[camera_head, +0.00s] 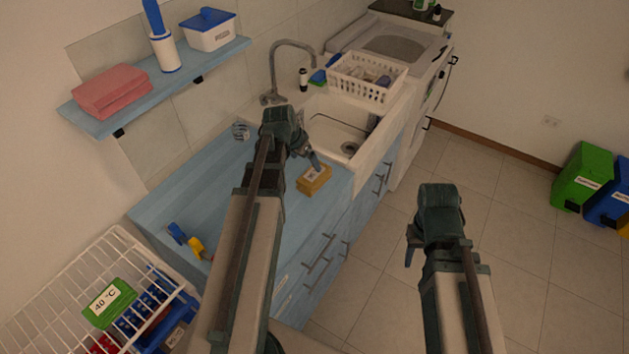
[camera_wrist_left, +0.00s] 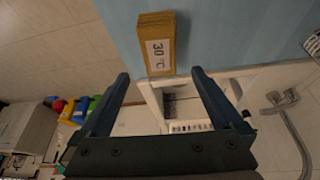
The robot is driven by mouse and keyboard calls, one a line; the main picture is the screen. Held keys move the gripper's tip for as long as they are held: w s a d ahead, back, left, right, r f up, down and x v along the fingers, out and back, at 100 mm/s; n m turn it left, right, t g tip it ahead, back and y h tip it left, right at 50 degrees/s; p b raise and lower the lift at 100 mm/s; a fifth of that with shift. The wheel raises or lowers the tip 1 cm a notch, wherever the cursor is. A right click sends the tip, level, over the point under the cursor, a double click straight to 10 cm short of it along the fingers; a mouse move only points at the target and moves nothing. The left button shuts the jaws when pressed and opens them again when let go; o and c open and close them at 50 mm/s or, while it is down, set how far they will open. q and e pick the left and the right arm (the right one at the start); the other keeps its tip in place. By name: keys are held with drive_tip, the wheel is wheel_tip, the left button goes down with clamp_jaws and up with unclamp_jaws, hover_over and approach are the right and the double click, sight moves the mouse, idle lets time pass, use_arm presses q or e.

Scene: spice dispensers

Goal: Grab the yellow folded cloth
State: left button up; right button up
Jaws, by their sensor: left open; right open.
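The yellow folded cloth (camera_head: 314,180) lies on the blue counter (camera_head: 200,192) near its front edge, close to the sink. In the left wrist view the cloth (camera_wrist_left: 155,27) shows a white "30 °C" label and lies just beyond the fingertips, roughly centred between them. My left gripper (camera_head: 312,162) is over the counter beside the cloth; its open, empty fingers (camera_wrist_left: 160,76) show clearly in the wrist view. Whether a fingertip touches the cloth I cannot tell. My right gripper (camera_head: 410,255) is open and empty, in front of the counter over the floor.
A white sink (camera_head: 331,136) with a tap (camera_head: 274,65) stands behind the cloth, with a white basket (camera_head: 366,80) beyond. A blue and yellow object (camera_head: 189,241) stands on the counter's left. A wire rack (camera_head: 62,285) is at lower left. A wall shelf (camera_head: 150,91) holds pink cloths.

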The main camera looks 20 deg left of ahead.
sight(314, 173)
use_arm(q)
drive_tip(key=b+x, duration=0.5)
drive_tip(key=x, duration=0.1)
drive_tip(key=shift+w+f, duration=0.15)
drive_tip(key=shift+f, duration=0.2)
use_arm(e)
wheel_tip(314, 173, down, 6)
drive_tip(key=shift+f, duration=0.15)
use_arm(q)
drive_tip(key=b+x, duration=0.5)
drive_tip(key=shift+w+d, duration=0.1)
drive_tip(key=shift+d, duration=0.05)
use_arm(e)
wheel_tip(314, 173, down, 5)
drive_tip(key=shift+r, duration=0.2)
use_arm(q)
drive_tip(key=c, duration=1.3)
drive_tip(key=shift+r, duration=0.1)
use_arm(e)
drive_tip(key=shift+r, duration=0.1)
use_arm(q)
wheel_tip(314, 173, up, 10)
drive_tip(key=p, duration=1)
use_arm(e)
wheel_tip(314, 173, up, 10)
